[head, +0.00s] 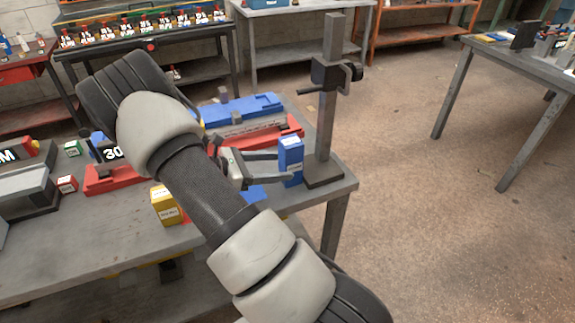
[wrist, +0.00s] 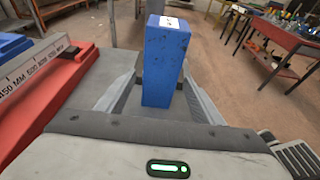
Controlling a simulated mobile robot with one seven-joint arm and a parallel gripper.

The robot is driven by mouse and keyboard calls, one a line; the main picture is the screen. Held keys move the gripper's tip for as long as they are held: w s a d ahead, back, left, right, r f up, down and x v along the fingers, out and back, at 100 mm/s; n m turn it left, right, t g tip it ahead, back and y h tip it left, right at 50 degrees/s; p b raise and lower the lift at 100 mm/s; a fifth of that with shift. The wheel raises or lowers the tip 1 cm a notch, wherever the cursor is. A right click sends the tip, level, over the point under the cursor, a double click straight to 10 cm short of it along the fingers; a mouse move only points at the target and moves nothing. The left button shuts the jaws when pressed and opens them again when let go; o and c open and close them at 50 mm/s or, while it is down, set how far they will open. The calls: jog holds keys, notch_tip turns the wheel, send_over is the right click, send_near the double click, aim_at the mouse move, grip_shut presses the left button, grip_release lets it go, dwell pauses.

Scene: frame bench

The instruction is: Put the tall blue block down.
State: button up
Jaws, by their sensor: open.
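The tall blue block (head: 290,158) is upright at the right end of the grey bench, just left of a dark metal stand. It has a white label on its side and a pale patch on top. In the wrist view the block (wrist: 165,65) is between the two fingers of my gripper (wrist: 163,92), with a slight gap visible. In the head view my gripper (head: 284,168) reaches in from the left, one finger on each side of the block. The jaws are open. The block appears to stand on the bench, though its foot is partly hidden by the near finger.
The stand (head: 329,110) with its clamp is close on the right. A flat blue piece (head: 252,193) lies left of the block. A red fixture with a ruler (wrist: 45,85) is at the left. A yellow box (head: 165,204) is near the front.

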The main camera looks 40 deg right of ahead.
jog(key=v, duration=0.7)
jog(key=s+a+r+m+t+y, duration=0.4)
jog(key=s+a+r+m+y, duration=0.3)
jog(key=s+r, duration=0.3)
jog(key=s+a+r+m+t+y, duration=0.4)
jog(key=s+a+r+m+y, duration=0.3)
jog(key=s+a+r+m, duration=0.1)
notch_tip(320, 180, up, 3)
jog(key=shift+s+a+r+t, duration=0.1)
jog(key=shift+s+a+t, duration=0.3)
jog(key=shift+s+a, duration=0.45)
jog(key=shift+s+d+m, duration=0.15)
jog(key=shift+d+m, duration=0.1)
jog(key=shift+m, duration=0.05)
